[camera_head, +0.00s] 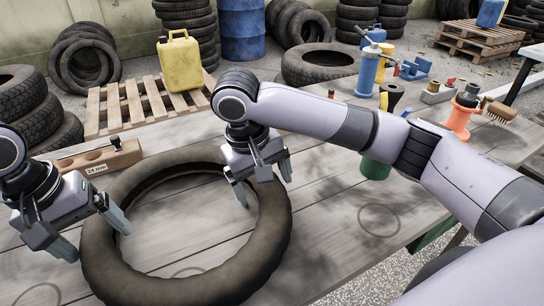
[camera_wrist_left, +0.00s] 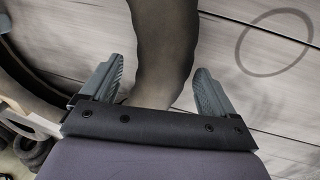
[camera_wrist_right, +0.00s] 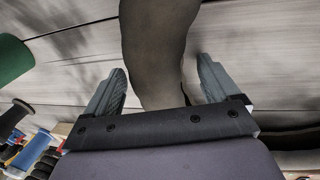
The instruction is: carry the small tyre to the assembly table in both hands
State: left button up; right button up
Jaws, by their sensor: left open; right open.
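The small tyre (camera_head: 180,287), a dark ring, lies flat on a grey wooden table (camera_head: 330,240). I cannot tell whether this is the assembly table. My left gripper (camera_head: 95,236) is open at the tyre's left side, its fingers on either side of the tyre wall. In the left wrist view the tyre (camera_wrist_left: 165,55) runs between the open fingers. My right gripper (camera_head: 265,186) is open over the tyre's right side. In the right wrist view the tyre (camera_wrist_right: 157,50) passes between its open fingers. Whether any finger touches the rubber is unclear.
A wooden block marked 24 mm (camera_head: 100,160) lies behind the tyre. A pallet (camera_head: 125,108) with a yellow can (camera_head: 180,65) is behind.

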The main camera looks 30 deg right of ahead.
pick_arm(q)
notch_tip(320, 180, up, 11)
jog(key=a, duration=0.2)
jog(key=shift+a, duration=0.15)
pick_arm(e)
notch_tip(320, 180, up, 12)
jog(key=a, duration=0.2)
jog(key=shift+a, duration=0.2)
pick_arm(q)
jog(key=shift+f, duration=0.1)
pick_arm(e)
jog(key=shift+f, duration=0.1)
dwell(0.4)
